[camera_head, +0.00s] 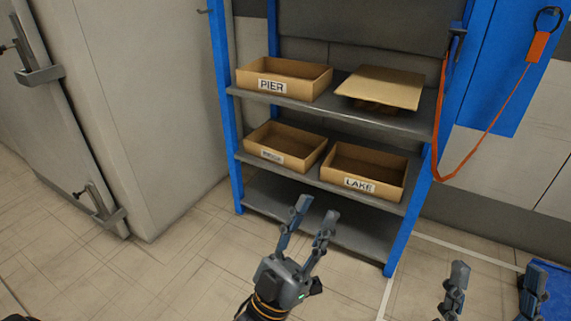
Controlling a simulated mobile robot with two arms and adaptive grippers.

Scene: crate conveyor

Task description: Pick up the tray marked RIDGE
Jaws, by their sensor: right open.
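A shallow brown cardboard tray (312,155) sits at the left of the middle shelf. Its small front label is hard to read but looks like RIDGE. It looks empty. My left gripper (316,212) is in front of the shelf unit, low and to the right of this tray, its fingers apart with nothing between them. My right gripper (495,271) is at the lower right, wide open and empty, well away from the trays.
A LAKE tray (397,192) stands right beside it on the same shelf. A PIER tray (325,81) and a flat cardboard piece (380,87) are on the shelf above. Blue posts (226,105) frame the unit. The bottom shelf (350,231) looks empty. An orange strap (440,130) hangs at right.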

